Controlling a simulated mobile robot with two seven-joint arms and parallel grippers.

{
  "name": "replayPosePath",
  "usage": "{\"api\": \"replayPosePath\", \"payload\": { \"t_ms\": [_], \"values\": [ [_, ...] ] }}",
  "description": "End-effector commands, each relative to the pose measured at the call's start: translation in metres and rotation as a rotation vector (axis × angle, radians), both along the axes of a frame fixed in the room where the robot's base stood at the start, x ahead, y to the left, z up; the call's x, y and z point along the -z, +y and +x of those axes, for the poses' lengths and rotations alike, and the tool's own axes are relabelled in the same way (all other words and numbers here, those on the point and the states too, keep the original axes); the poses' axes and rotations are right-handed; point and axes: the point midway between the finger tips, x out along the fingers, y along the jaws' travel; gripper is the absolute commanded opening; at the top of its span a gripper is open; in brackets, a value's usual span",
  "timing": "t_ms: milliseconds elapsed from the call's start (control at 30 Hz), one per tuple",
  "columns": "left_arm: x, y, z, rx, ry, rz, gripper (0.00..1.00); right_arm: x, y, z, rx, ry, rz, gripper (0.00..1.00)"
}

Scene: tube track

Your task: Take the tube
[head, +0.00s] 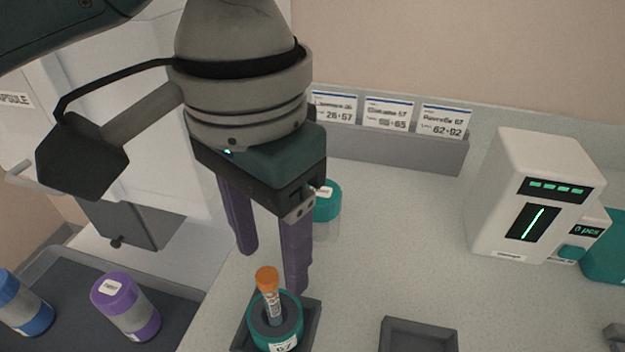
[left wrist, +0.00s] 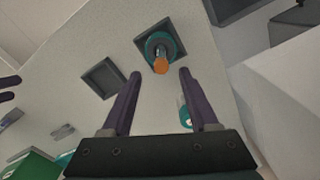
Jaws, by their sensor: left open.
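The tube (head: 270,300) has an orange cap and a label. It stands nearly upright in a round teal holder (head: 289,327) with a dark top, set in a grey square tray (head: 313,312). In the left wrist view the orange cap (left wrist: 161,66) lies between the fingertips, slightly beyond them. My left gripper (head: 271,270) is open and empty, its purple fingers pointing down above and behind the tube. It also shows in the left wrist view (left wrist: 160,75).
A teal-lidded jar (head: 327,203) stands behind the left gripper. An empty grey tray (head: 418,335) lies right of the holder. A white device (head: 535,195) with green displays stands at the right. Purple-lidded (head: 125,305) and blue-lidded (head: 22,303) jars lie in a dark bin at the left.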

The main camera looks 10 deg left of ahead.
Motion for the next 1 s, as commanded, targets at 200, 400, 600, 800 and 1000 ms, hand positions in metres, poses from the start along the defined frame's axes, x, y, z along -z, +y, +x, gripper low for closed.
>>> {"api": "replayPosePath", "payload": {
  "t_ms": [200,400,600,800,1000],
  "values": [
    [0.024,0.001,-0.001,0.000,0.001,0.000,0.60,0.002,-0.002,-0.001,-0.004,0.002,-0.008,0.50],
    [0.052,0.007,-0.004,-0.002,0.002,0.002,0.60,0.001,-0.002,-0.001,-0.004,0.002,-0.008,0.50],
    [0.074,0.006,-0.004,0.002,-0.001,0.000,0.60,0.004,-0.002,-0.001,-0.003,0.002,-0.008,0.50],
    [0.075,0.006,-0.003,0.003,-0.003,-0.001,0.60,0.004,-0.001,-0.001,0.000,0.002,-0.003,0.50],
    [0.075,0.006,-0.003,0.002,-0.003,-0.001,0.41,0.004,0.000,-0.001,0.001,0.002,0.000,0.50]
  ]
}}
